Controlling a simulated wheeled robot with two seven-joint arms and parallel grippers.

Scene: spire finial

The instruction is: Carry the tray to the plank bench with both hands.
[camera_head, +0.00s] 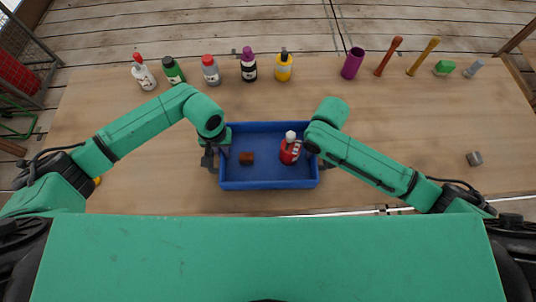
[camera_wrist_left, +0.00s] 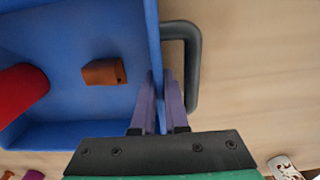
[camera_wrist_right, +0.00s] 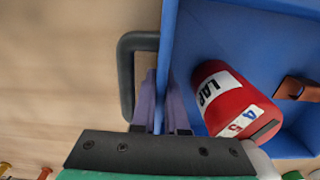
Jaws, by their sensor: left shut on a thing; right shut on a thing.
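The blue tray (camera_head: 270,184) is below me over the wooden tabletop, with a dark handle at each end. I cannot tell whether it rests or hangs just above the wood. My left gripper (camera_head: 212,150) is shut on the tray's left wall, inside the handle loop (camera_wrist_left: 195,65). My right gripper (camera_head: 322,158) is shut on the right wall, beside its handle (camera_wrist_right: 126,75). In the tray are a small brown block (camera_head: 246,158) and a red labelled bottle (camera_head: 289,152) with a white top. I cannot make out a separate plank bench.
A grey block (camera_head: 474,158) lies at right. A wire cage (camera_head: 22,65) stands at far left. The middle right is clear.

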